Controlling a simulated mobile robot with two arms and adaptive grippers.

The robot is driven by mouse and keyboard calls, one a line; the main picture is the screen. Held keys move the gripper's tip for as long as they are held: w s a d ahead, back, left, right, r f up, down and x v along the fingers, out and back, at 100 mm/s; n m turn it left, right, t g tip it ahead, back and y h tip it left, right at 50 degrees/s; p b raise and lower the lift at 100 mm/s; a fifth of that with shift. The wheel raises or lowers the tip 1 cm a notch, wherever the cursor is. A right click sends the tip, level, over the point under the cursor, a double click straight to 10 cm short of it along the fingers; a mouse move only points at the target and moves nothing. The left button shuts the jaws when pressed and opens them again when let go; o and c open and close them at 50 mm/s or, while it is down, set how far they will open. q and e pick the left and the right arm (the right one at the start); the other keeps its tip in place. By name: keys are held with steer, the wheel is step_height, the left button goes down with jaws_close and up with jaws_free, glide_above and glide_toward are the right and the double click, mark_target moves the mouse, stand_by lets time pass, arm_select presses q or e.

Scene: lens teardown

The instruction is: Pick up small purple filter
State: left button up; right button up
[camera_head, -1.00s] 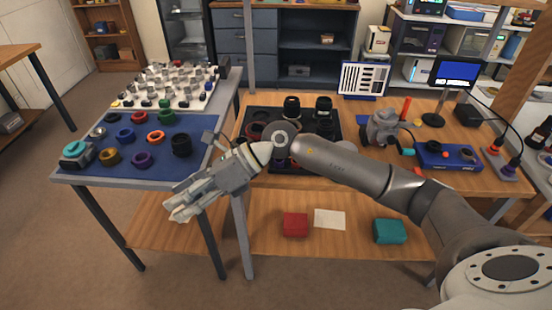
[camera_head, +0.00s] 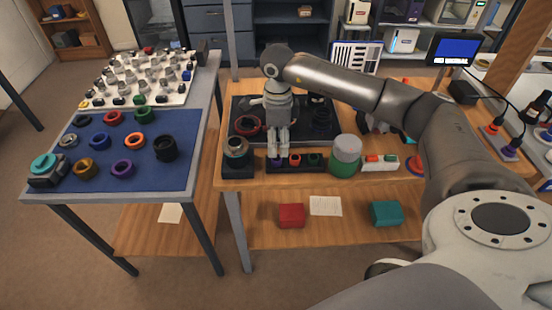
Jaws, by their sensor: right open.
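My right gripper (camera_head: 278,155) points down over the left part of a small dark rack (camera_head: 304,169) at the front of the wooden bench. Its two fingers are apart. A small orange-red filter (camera_head: 295,160) and a small green filter (camera_head: 313,160) show in the rack to the right of the fingers. The fingers cover the rack's left slot, so I cannot clearly see a small purple filter there. A larger purple ring (camera_head: 122,168) lies on the blue mat (camera_head: 100,184) at the left. My left gripper is out of view.
A black-and-silver round part on a dark block (camera_head: 238,167) stands close left of the gripper. A green jar with a grey lid (camera_head: 346,150) stands right of the rack. A black tray (camera_head: 243,106) with lens parts lies behind. Several coloured rings lie on the mat.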

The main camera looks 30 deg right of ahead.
mark_target(277, 158)
steer(key=shift+w+f, duration=0.1)
steer(key=shift+f, duration=0.2)
steer(key=f+p, duration=0.1)
steer(key=f, duration=0.3)
steer(key=shift+a+f, duration=0.15)
steer(key=shift+a, duration=0.05)
steer(key=shift+f, duration=0.35)
steer(key=shift+c, duration=0.2)
steer(key=c, duration=0.5)
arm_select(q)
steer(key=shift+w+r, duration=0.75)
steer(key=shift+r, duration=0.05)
arm_select(e)
steer(key=shift+c, duration=1.4)
